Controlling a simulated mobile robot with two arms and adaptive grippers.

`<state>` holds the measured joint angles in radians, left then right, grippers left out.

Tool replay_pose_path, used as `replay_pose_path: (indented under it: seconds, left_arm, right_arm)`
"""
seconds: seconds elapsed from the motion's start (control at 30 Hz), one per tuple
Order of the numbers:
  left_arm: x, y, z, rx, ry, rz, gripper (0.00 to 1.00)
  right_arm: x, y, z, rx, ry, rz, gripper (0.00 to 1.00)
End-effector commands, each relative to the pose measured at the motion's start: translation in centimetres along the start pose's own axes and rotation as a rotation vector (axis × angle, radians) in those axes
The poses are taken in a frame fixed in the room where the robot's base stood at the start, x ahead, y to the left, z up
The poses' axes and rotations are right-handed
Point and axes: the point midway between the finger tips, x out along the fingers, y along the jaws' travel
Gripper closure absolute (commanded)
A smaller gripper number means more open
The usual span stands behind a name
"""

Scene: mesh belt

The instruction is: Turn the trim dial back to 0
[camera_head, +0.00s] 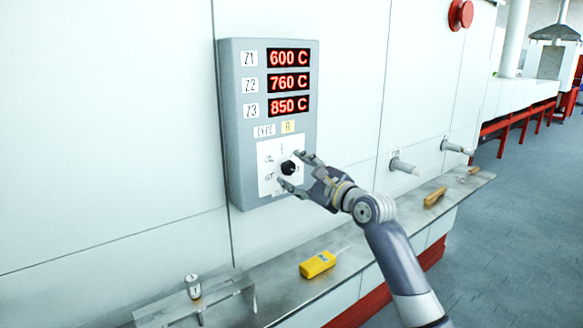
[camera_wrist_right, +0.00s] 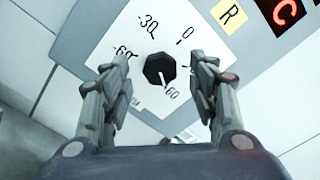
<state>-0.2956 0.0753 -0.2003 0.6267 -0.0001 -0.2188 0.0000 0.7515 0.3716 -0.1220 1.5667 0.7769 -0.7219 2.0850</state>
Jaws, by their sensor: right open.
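The trim dial is a small black knob (camera_head: 288,168) on a white scale plate (camera_head: 268,174), low on the grey control panel (camera_head: 235,120). In the right wrist view the knob (camera_wrist_right: 153,71) shows a white pointer line aimed at the label 60. The labels -60, -30 and 0 also show on the plate (camera_wrist_right: 175,30); part of the scale is hidden by the fingers. My right gripper (camera_head: 293,170) is open, with its fingertips on either side of the knob (camera_wrist_right: 158,68). A gap shows between the knob and each finger. My left gripper is not in view.
The panel's red displays (camera_head: 288,82) read 600 C, 760 C and 850 C. Below, a metal shelf (camera_head: 350,252) carries a yellow handheld device (camera_head: 317,265) and a small bracket (camera_head: 200,300). Two pipe stubs (camera_head: 403,166) stick out of the wall at right.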

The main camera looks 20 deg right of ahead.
Motion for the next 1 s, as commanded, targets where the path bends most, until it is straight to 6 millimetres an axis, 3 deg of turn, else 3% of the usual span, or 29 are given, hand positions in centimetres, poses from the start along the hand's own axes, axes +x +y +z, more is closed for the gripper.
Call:
replay_pose_path:
  seconds: [0.2,0.57,0.6,0.8,1.0]
  left_arm:
    - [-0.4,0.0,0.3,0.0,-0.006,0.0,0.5]
    - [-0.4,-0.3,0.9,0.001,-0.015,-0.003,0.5]
    - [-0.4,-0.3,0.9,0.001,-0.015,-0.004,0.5]
    - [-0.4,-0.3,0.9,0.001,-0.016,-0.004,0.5]
    - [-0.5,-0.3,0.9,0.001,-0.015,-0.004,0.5]
  right_arm:
    - [2.0,-0.1,0.1,0.0,-0.001,-0.001,0.46]
    - [2.5,0.0,0.0,0.0,0.0,0.0,0.46]
    - [2.5,0.0,0.0,0.0,0.0,0.0,0.48]
    - [2.4,0.0,0.0,0.0,0.0,0.0,0.9]
    - [2.4,0.0,0.0,-0.003,0.0,0.0,0.9]
